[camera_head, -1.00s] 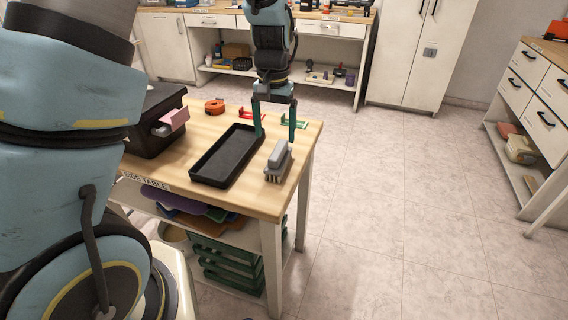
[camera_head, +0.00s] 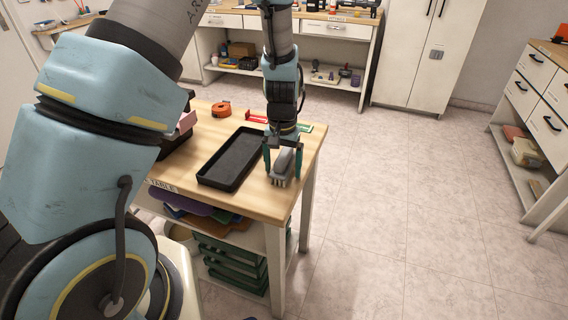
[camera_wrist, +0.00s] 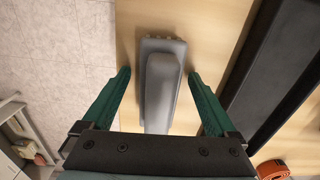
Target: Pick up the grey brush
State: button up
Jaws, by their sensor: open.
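The grey brush (camera_head: 281,166) lies on the side table near its right edge, bristles down, beside the black tray. In the wrist view the brush (camera_wrist: 162,85) lies between the two green fingers of my gripper (camera_wrist: 160,82). A gap shows on each side of it. In the head view my gripper (camera_head: 282,163) points down over the brush, with one finger on either side. It is open and holds nothing. The near end of the brush is partly hidden by the gripper body in the wrist view.
The black tray (camera_head: 203,182) is close to the left of the brush. The table's right edge is near, with open floor beyond.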

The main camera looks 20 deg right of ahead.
aim_at(283, 156)
jog(key=shift+c, duration=0.3)
grip_shut()
dwell(0.3)
notch_tip(283, 156, up, 10)
jog(key=shift+r+b, duration=0.1)
jog(key=shift+b, duration=0.75)
